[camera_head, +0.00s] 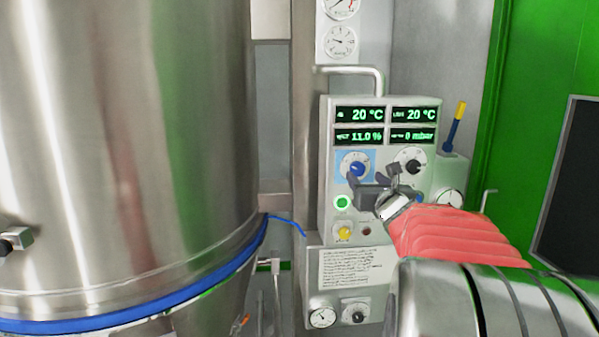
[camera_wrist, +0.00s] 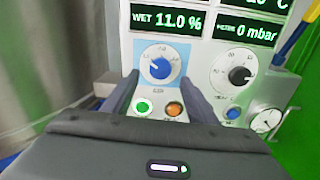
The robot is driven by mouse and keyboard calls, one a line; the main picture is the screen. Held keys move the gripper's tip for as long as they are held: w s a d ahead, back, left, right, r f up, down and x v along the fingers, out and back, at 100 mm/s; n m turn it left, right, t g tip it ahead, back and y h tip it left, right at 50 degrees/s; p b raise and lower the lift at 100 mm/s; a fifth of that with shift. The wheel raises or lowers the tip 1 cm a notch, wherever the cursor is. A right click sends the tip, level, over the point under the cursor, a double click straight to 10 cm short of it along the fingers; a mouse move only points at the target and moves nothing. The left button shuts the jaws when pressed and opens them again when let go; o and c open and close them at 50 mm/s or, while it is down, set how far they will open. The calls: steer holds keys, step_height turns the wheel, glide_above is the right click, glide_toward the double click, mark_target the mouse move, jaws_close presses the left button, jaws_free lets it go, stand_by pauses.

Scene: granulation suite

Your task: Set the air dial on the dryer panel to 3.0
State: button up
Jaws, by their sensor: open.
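The dryer panel (camera_head: 328,215) is a pale upright box with green displays at its top. A blue dial (camera_head: 356,164) on a light blue plate sits below the left displays; its white pointer aims up and left in the wrist view (camera_wrist: 158,67). A black dial (camera_head: 411,160) on a white face sits to its right and also shows in the wrist view (camera_wrist: 234,75). The dial labels are too small to read. My gripper (camera_wrist: 159,77) is open, with its fingers at the lower left and lower right of the blue dial. Contact cannot be told.
A lit green button (camera_wrist: 143,106) and an orange lamp (camera_wrist: 174,108) lie below the blue dial. A small gauge box (camera_head: 450,190) stands at the panel's right. A large steel vessel (camera_head: 120,130) fills the left. A bent handle (camera_head: 378,80) rises above the panel.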

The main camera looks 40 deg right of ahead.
mark_target(357, 170)
steer(key=shift+x, duration=2.9)
steer(key=shift+c, duration=0.5)
steer(key=shift+a, duration=0.1)
steer(key=c, duration=1)
